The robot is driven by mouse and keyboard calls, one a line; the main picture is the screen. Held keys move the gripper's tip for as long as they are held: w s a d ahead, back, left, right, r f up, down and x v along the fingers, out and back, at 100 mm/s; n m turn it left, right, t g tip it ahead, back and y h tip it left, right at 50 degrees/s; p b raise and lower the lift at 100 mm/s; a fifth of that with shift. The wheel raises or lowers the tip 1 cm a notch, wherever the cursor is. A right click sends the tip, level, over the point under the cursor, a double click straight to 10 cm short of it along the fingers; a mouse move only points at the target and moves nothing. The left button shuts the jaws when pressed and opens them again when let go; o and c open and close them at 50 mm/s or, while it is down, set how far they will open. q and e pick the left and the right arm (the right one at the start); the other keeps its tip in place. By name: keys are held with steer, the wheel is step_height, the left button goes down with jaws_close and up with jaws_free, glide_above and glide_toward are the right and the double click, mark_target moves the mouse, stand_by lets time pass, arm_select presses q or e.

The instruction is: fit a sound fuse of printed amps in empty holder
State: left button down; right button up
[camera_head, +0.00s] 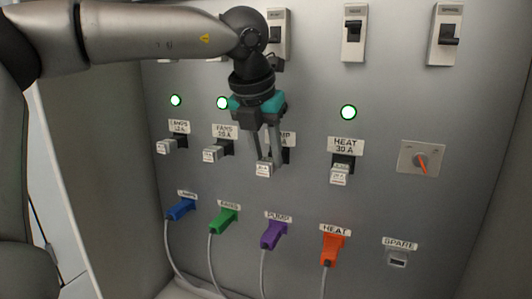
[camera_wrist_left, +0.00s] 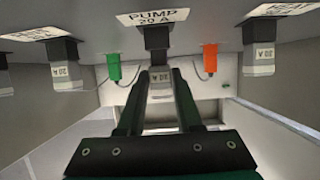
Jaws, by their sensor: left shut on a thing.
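My left gripper (camera_head: 264,166) comes down in front of the panel at the pump position. It is shut on a pale fuse (camera_head: 264,170), which in the left wrist view (camera_wrist_left: 160,84) sits between the fingers and seems to read 20 A. The dark pump holder (camera_wrist_left: 157,37) is just beyond the fuse, under a label reading PUMP 20 A (camera_wrist_left: 152,17). I cannot tell whether the fuse touches the holder. In the head view the gripper partly hides this holder and its label. My right gripper is not in view.
Pale fuses sit in the neighbouring holders: lamps (camera_head: 164,146), fans (camera_head: 212,154) and heat (camera_head: 340,174). Green lamps are lit above these three. Coloured plugs with cables, such as the purple one (camera_head: 273,235), line the panel below.

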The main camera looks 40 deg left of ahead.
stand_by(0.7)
arm_select(q)
steer(key=shift+w+a+r, duration=0.1)
steer(key=shift+w+r, duration=0.1)
steer(key=shift+r, duration=0.1)
stand_by(0.7)
steer(key=shift+s+f+b, duration=0.15)
steer(key=shift+s+b, duration=0.05)
steer(key=shift+b, duration=0.25)
steer(key=shift+s+d+f+b, duration=0.1)
steer(key=shift+s+d+b, duration=0.15)
steer(key=shift+s+b, duration=0.35)
steer(key=shift+s+d+r+b, duration=0.1)
steer(key=shift+s+d+b, duration=0.2)
steer(key=shift+s, duration=0.55)
steer(key=shift+s+d+f+b, duration=0.1)
steer(key=shift+s+d+b, duration=0.25)
steer(key=shift+s, duration=0.4)
steer(key=shift+a, duration=0.1)
